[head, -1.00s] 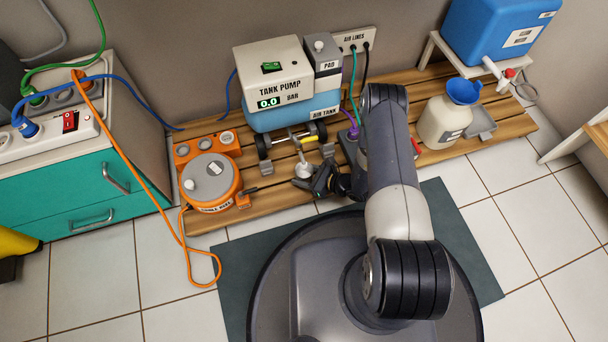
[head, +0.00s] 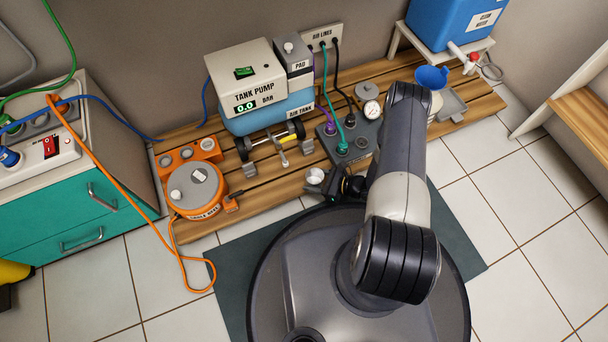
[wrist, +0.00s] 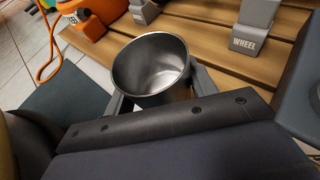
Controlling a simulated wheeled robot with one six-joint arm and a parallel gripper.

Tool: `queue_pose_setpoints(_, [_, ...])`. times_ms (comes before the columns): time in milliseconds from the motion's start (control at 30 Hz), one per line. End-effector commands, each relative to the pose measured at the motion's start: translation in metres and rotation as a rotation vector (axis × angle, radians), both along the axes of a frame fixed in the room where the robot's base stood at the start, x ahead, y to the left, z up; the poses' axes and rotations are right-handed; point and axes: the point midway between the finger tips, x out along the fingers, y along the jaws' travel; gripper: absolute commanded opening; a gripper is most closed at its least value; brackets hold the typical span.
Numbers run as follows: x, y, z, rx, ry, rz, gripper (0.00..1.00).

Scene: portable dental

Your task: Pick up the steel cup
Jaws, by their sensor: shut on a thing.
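The steel cup (wrist: 152,70) is a small round metal cup, open at the top and empty inside, in the wrist view. My gripper (wrist: 158,92) is shut on it, with grey fingers at its left and right sides. In the head view the cup (head: 315,176) shows small at the tip of my gripper (head: 328,184), in front of the slatted bench's front edge. The cup looks slightly tilted in the wrist view. Its lower part is hidden behind my gripper.
The wooden bench (head: 258,190) holds an orange round unit (head: 197,192), the tank pump (head: 243,80), a wheeled bar (head: 272,142) and a grey block with hoses and a gauge (head: 352,138). An orange cable (head: 178,256) loops onto the tiled floor. Floor at the right is clear.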

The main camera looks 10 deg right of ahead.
Motion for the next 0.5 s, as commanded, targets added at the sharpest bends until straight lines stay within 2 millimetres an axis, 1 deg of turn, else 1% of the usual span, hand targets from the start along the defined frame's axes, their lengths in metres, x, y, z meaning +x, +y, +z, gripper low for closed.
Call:
queue_pose_setpoints(33, [-0.003,-0.007,0.001,0.0,0.001,-0.004,0.29])
queue_pose_setpoints(200, [-0.013,-0.024,0.001,0.001,0.0,-0.004,0.29])
queue_pose_setpoints(500, [-0.026,-0.048,0.001,0.001,-0.001,-0.003,0.29])
